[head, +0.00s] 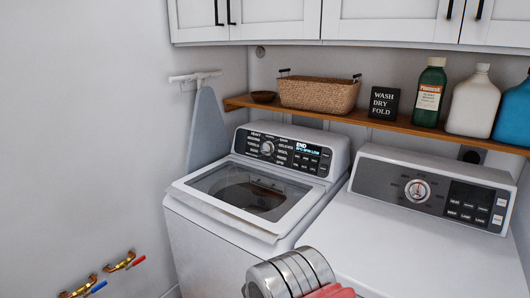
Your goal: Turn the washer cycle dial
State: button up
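The washer (190,240) is the white top-loading machine on the left, with a closed glass lid. Its cycle dial (267,147) is a small round silver knob on the dark control panel at the back, with cycle names on both sides. A lit display to the right of the dial reads "END" on its top line. The dial's pointer is too small to read. Part of my arm, a silver ribbed cylinder with a reddish piece, shows at the bottom edge in front of the machines, well apart from the dial. My gripper's fingers are not visible.
The dryer (440,255) stands right of the washer, with its own larger dial (417,191). Above, a wooden shelf (390,128) holds a basket (318,95), a sign (384,103) and bottles. Wall cabinets (390,20) hang overhead. Space above the washer lid is clear.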

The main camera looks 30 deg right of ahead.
aim_at(266, 148)
jog(key=u, duration=1.25)
jog(key=i, duration=0.8)
jog(key=z, duration=1.1)
jog(key=i, duration=0.8)
